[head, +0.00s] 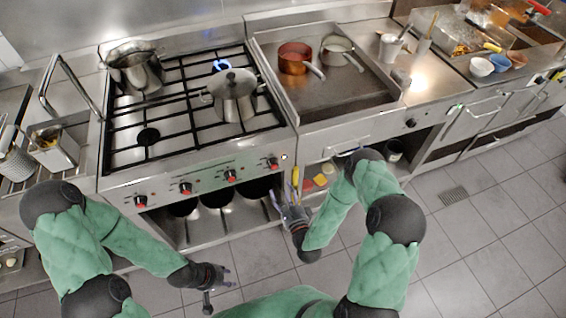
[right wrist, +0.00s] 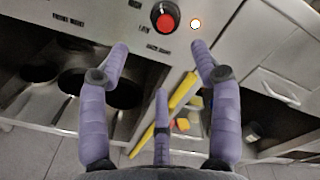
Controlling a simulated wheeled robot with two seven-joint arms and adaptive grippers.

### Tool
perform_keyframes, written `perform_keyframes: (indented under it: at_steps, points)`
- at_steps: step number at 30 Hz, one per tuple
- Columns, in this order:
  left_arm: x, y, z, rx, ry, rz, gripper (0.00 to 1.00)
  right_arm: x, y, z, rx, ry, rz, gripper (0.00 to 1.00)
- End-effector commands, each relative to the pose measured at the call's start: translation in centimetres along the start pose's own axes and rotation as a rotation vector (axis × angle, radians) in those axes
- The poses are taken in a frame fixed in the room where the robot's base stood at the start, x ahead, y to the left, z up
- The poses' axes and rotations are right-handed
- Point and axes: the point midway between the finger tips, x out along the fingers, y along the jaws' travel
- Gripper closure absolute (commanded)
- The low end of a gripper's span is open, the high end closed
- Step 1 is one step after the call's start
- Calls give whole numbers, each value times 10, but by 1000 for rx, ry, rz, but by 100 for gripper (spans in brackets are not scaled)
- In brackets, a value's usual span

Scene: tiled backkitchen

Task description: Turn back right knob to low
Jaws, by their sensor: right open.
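The stove (head: 190,160) has a row of red-and-black knobs along its front. The rightmost knob (head: 273,163) shows up close in the right wrist view (right wrist: 165,17), with a lit indicator lamp (right wrist: 196,23) to its right. A blue flame (head: 222,65) burns at the back right burner. My right gripper (head: 288,200) is open and empty below and in front of the rightmost knob. In the right wrist view its spread fingers (right wrist: 160,50) lie below the knob, apart from it. My left gripper (head: 216,287) hangs open and empty over the floor, away from the stove.
A steel pot (head: 233,95) stands on the right of the stove and another (head: 138,70) at the back left. A copper pot (head: 294,58) sits on the counter to the right. A yellow-handled item (right wrist: 183,90) hangs below the front. The shelf under the knobs holds dark pots.

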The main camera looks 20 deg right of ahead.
Motion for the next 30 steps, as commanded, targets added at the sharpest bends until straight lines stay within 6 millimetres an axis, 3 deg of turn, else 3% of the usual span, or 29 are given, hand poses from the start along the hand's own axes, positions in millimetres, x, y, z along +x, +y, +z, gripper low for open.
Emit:
perform_keyframes:
  at_steps: [7, 21, 30]
  points:
    - [2, -1, 1, 0, -2, 0, 60, 14, -5, 2, 32, -14, -26, 36]
    - [12, -4, 0, 0, -1, 0, 60, 90, -6, 2, 32, -10, -25, 36]
    - [13, -5, 0, 0, -1, 0, 60, 107, -7, 2, 32, -8, -24, 36]
